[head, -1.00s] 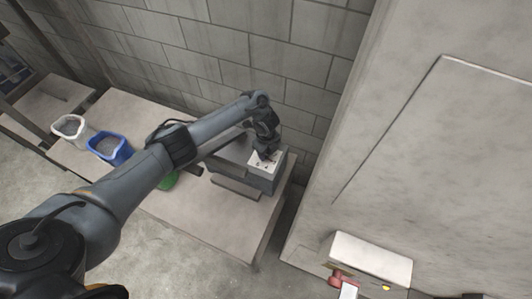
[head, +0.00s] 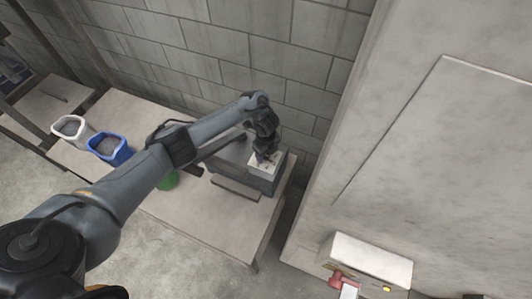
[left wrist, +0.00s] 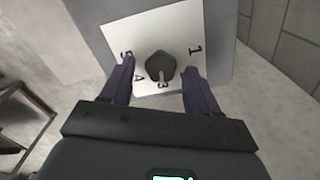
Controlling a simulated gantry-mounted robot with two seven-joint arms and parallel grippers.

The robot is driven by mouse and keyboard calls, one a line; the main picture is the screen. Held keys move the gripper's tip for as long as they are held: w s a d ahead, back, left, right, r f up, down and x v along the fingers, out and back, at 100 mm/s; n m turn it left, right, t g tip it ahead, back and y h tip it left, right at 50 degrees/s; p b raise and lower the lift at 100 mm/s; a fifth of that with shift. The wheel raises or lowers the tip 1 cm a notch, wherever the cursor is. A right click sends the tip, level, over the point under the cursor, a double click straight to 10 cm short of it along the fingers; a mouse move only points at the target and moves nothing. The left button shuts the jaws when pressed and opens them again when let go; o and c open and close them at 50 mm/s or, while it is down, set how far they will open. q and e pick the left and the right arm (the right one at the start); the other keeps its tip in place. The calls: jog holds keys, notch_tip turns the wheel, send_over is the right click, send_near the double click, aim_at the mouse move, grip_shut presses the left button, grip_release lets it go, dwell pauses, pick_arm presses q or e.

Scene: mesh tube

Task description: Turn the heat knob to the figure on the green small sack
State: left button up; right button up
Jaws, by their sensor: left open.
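The heat knob (left wrist: 161,66) is a dark, roughly teardrop-shaped knob on a white dial plate (left wrist: 145,30) in the left wrist view. Figures 5, 4, 3 and 1 show around it, with 3 just below the knob in the picture. My left gripper (left wrist: 157,65) is open, one finger on each side of the knob; whether they touch it I cannot tell. In the head view my left gripper (head: 264,157) is over the white plate on the grey heater box (head: 268,183). The green small sack (head: 169,181) is mostly hidden behind my left arm; its figure is not visible. My right gripper is not in view.
A block wall (head: 210,60) rises behind. A white box (head: 370,262) with a red part is at the lower right.

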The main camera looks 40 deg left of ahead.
aim_at(266, 155)
pick_arm(q)
notch_tip(266, 155, up, 6)
jog(key=shift+a+f+p, duration=0.1)
jog(key=shift+p, duration=0.45)
notch_tip(266, 155, up, 5)
jog(key=p, duration=0.3)
